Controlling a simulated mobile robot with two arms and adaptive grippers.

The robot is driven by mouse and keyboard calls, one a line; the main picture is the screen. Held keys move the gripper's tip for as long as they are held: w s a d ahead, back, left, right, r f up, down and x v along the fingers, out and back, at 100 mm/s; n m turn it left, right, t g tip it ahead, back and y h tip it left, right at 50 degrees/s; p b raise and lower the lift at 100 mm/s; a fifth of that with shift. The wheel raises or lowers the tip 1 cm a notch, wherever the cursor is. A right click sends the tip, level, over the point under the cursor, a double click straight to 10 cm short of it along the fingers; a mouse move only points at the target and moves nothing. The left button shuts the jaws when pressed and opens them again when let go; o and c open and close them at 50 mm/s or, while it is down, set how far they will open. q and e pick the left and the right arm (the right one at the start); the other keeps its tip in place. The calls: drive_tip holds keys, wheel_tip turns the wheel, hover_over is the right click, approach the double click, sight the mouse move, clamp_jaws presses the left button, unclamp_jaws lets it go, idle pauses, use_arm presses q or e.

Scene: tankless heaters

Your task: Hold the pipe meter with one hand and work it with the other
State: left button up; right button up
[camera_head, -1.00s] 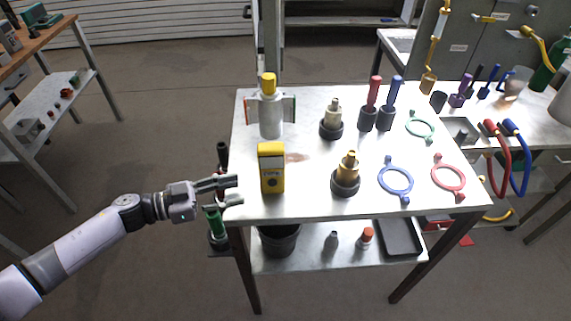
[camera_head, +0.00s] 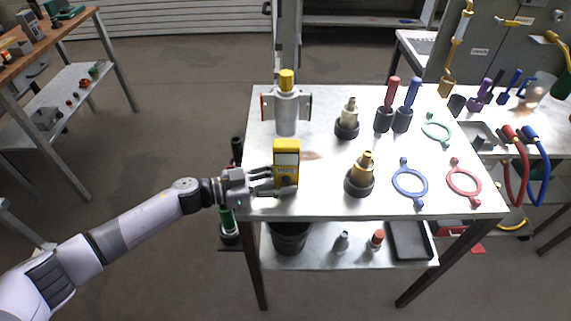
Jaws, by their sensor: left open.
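The pipe meter, a yellow handheld device with a pale display (camera_head: 286,158), stands upright near the front left of the metal table. My left gripper (camera_head: 285,180) is open, its fingers at the meter's lower part and overlapping it in the head view. The fingers hide the meter's lower face and dial. I cannot tell whether they touch it. My right gripper is not in view.
A grey cylinder with a yellow cap (camera_head: 286,108) stands behind the meter. Brass fittings in dark cups (camera_head: 360,178), a blue ring (camera_head: 410,184) and a red ring (camera_head: 464,182) lie to the right. The table's front edge (camera_head: 370,213) is close below.

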use_arm(q)
drive_tip(key=c, duration=0.9)
drive_tip(key=o, duration=1.1)
drive_tip(key=shift+o, duration=0.2)
drive_tip(key=v, duration=1.2)
